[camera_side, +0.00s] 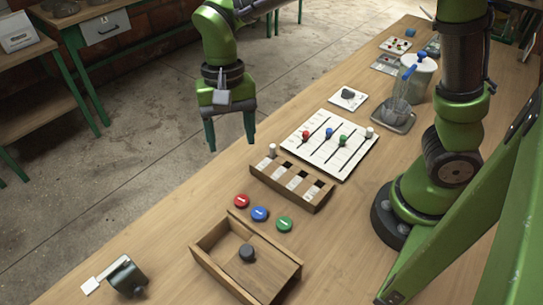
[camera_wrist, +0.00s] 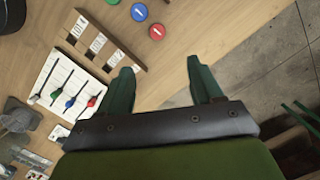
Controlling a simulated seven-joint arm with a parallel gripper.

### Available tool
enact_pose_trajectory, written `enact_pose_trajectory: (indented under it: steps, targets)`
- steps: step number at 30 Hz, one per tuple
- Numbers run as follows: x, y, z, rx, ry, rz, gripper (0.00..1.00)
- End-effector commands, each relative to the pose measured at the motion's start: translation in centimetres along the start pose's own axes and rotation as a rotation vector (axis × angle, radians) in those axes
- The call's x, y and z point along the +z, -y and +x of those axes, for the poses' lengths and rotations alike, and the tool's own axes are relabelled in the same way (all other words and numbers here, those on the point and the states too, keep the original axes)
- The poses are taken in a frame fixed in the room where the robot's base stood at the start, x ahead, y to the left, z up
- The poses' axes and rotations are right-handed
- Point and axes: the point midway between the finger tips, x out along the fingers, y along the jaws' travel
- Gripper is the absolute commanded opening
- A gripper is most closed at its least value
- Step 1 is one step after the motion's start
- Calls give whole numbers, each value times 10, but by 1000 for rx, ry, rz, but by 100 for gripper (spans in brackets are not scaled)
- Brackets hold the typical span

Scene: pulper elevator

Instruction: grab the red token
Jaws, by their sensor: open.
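The red token (camera_side: 242,201) is a round disc lying flat on the wooden table, at the left end of a row with a blue token (camera_side: 260,214) and a green token (camera_side: 285,224). In the wrist view the red token (camera_wrist: 157,32) is near the top, beside the blue token (camera_wrist: 139,12); the green one is not clearly seen there. My gripper (camera_side: 231,146) is open and empty, with its fingers pointing down. It is above and apart from the red token, near the table's far-left edge. Its fingers also show in the wrist view (camera_wrist: 160,75).
A wooden box with a dark knob (camera_side: 247,253) stands in front of the tokens. A slotted wooden rack (camera_side: 291,186) and a white slider board (camera_side: 330,143) lie behind them. A dark device (camera_side: 127,278) is at the front left. The table left of the tokens is clear.

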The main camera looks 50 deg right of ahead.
Motion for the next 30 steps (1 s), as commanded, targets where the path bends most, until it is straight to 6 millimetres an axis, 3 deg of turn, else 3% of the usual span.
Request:
enact_pose_trajectory:
  steps: [2, 5, 18, 30]
  targets:
    - [-2, 2, -10, 0, 2, 81, 65]
    - [1, -1, -3, 13, 13, 121, 65]
    - [2, -2, 85, 13, 14, 121, 65]
    - [1, -5, 125, 12, 13, 122, 65]
